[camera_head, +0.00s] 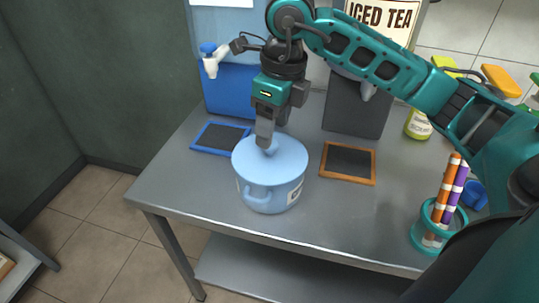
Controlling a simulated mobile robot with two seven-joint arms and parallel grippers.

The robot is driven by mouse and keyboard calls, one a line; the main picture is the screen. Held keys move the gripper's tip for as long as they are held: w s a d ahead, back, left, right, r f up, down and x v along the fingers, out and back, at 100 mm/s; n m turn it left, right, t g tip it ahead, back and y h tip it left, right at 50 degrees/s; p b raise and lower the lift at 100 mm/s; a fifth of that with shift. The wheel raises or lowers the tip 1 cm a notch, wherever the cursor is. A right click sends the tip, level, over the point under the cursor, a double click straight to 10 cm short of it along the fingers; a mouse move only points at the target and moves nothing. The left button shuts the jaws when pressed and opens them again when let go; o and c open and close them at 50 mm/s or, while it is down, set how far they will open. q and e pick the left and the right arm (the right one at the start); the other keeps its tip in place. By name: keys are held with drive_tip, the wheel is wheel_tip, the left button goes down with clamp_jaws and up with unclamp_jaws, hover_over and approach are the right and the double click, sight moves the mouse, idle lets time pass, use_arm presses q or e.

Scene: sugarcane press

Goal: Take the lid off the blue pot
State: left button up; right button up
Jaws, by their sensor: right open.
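The blue pot (266,196) stands upright on the grey metal table (330,215), left of its middle. Its light blue lid (286,161) sits on top, and a side handle shows at the pot's front left. My right gripper (266,143) points down over the lid, with its fingers around or right at the lid's knob. The fingers hide most of the knob, so contact cannot be made out. The gripper is open. My left gripper is not in view.
Behind the pot stand a blue dispenser (228,88) and a dark iced tea dispenser (355,105). Framed boards (220,137) and (348,163) flank the pot. A teal cup (427,236) holding striped sticks stands at the right. The table's front left is clear.

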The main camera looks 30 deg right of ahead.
sight(270, 151)
drive_tip(key=f, duration=0.2)
drive_tip(key=w+f, duration=0.1)
drive_tip(key=f, duration=0.2)
drive_tip(key=shift+c, duration=0.2)
drive_tip(key=c, duration=1)
drive_tip(key=shift+c, duration=0.5)
drive_tip(key=shift+r, duration=0.15)
